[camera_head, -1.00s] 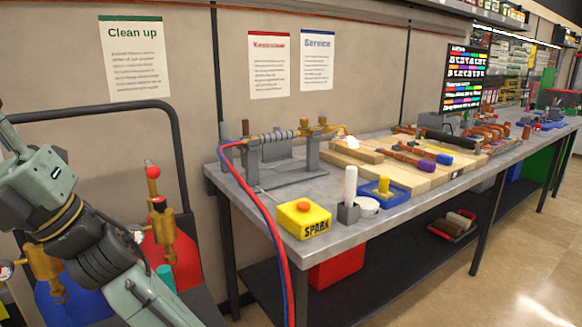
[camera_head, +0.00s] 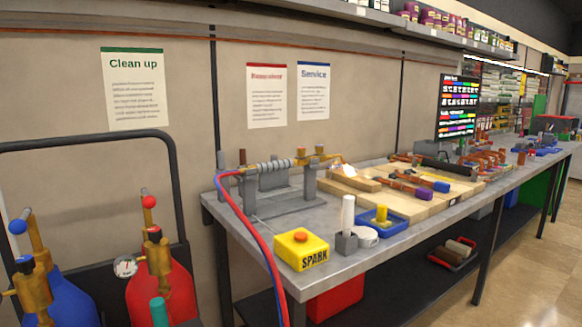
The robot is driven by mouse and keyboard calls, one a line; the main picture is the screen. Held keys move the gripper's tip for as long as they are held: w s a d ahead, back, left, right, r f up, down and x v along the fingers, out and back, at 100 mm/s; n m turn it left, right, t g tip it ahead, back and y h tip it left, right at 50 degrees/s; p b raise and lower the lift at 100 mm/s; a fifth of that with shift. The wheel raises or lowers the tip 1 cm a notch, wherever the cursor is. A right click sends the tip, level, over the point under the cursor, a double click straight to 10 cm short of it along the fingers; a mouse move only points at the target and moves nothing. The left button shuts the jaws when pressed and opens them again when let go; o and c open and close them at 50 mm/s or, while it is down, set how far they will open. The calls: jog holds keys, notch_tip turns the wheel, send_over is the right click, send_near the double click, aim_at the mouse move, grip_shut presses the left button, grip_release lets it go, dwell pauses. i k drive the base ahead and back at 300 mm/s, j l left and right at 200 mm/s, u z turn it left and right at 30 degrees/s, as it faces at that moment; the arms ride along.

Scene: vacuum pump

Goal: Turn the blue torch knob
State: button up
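The torch (camera_head: 275,166) lies across a grey stand (camera_head: 285,200) at the left end of the workbench. Blue and red hoses (camera_head: 246,225) run from its left end down over the front edge of the bench. A bright glow (camera_head: 346,171) shows by the torch's tip at the right. My gripper is not in view.
A blue cylinder (camera_head: 70,292) and a red cylinder (camera_head: 172,290) with brass fittings stand in a black-framed cart (camera_head: 85,143) at the left. A yellow SPARK box (camera_head: 302,256) and a blue tray (camera_head: 365,222) sit along the bench's front edge.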

aim_at(319, 148)
jog(key=i+l, duration=0.2)
jog(key=l, duration=0.25)
jog(key=i+l, duration=0.2)
jog(key=l, duration=0.2)
jog(key=i+l, duration=0.2)
jog(key=l, duration=0.25)
jog(key=i+l, duration=0.2)
jog(key=l, duration=0.25)
jog(key=i+l, duration=0.25)
jog(key=l, duration=0.15)
jog(key=i+l, duration=0.2)
jog(key=l, duration=0.25)
jog(key=i+l, duration=0.2)
jog(key=l, duration=0.2)
jog(key=i+l, duration=0.2)
jog(key=l, duration=0.25)
jog(key=i+j, duration=0.2)
jog(key=i, duration=0.3)
jog(key=i+j, duration=0.2)
jog(key=i, duration=0.3)
jog(key=i+j, duration=0.15)
jog(key=i, duration=0.35)
